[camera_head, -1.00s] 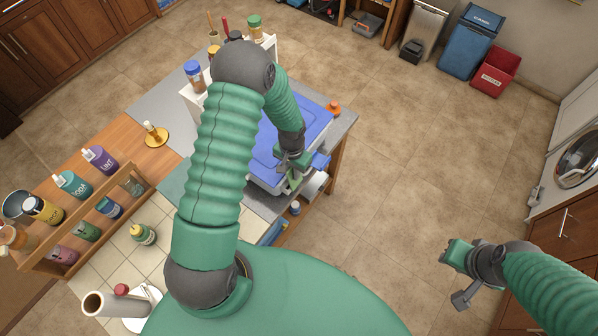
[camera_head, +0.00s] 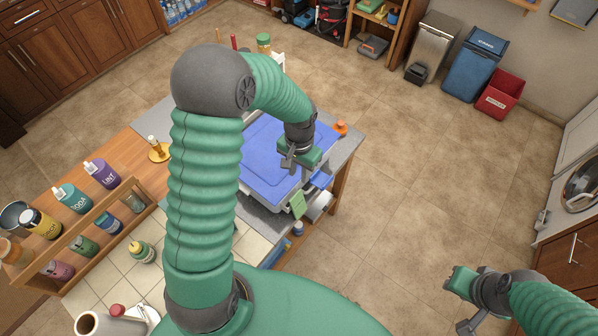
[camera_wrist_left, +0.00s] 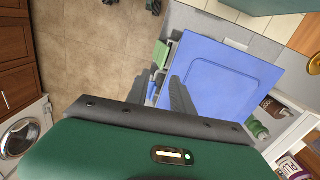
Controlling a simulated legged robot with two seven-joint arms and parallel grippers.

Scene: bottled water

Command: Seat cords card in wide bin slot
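A light green card (camera_head: 298,204) stands at the front side of a pale bin with a blue lid (camera_head: 262,150). The card also shows in the left wrist view (camera_wrist_left: 161,53) beside the lid's edge. How deep it sits in a slot cannot be told, and no writing on it is readable. My left gripper (camera_head: 294,162) is above the lid's front part, apart from the card. Its dark fingers (camera_wrist_left: 178,92) hold nothing visible; their gap is unclear. My right gripper (camera_head: 458,304) hangs over the floor at the lower right, far from the bin.
The bin stands on a workbench near its right edge. An orange object (camera_head: 341,127) sits behind it. Floor to the right is clear.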

